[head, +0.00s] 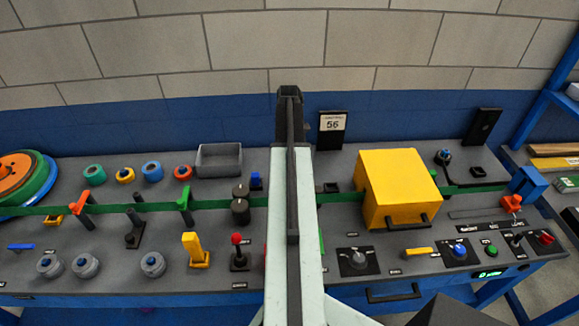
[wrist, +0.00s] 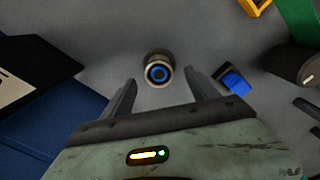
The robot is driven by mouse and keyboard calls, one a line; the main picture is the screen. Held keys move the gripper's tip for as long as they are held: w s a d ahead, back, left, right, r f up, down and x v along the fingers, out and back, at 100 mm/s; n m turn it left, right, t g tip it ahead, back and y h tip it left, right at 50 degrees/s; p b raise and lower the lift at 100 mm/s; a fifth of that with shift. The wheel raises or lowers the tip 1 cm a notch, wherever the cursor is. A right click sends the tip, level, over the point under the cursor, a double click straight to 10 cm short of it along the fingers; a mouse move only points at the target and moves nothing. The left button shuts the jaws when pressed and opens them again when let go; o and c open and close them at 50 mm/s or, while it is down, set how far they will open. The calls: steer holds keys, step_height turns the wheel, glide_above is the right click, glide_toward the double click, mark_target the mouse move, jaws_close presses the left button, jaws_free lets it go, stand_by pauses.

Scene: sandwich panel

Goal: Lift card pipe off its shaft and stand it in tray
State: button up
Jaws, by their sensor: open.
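The card pipe (wrist: 158,64) shows in the wrist view as a short tan-brown ring, seen nearly end-on, with a blue round core inside it, apparently its shaft. My gripper (wrist: 160,78) is open, one finger to each side of the pipe in the picture. A gap shows on both sides; I cannot tell the height between fingertips and pipe. In the head view my arm hides the pipe and the fingers. The tray (head: 219,174), a grey open box, stands at the back of the bench, left of my arm, and looks empty. It is not in the wrist view.
A blue block (wrist: 236,82) and a dark roller (wrist: 306,68) stand near the pipe in the wrist view. A black sign marked 56 (head: 332,124) stands at the back. A yellow box (head: 392,181) is right of my arm. Coloured rings (head: 152,171) lie left of the tray.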

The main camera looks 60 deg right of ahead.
step_height(320, 180, down, 5)
steer(key=b, duration=0.4)
steer(key=shift+d, duration=0.1)
steer(key=shift+r, duration=0.15)
steer(key=c, duration=1.5)
steer(key=shift+o, duration=0.2)
step_height(320, 180, up, 10)
steer(key=p, duration=1)
steer(key=shift+r, duration=0.15)
steer(key=shift+f, duration=0.25)
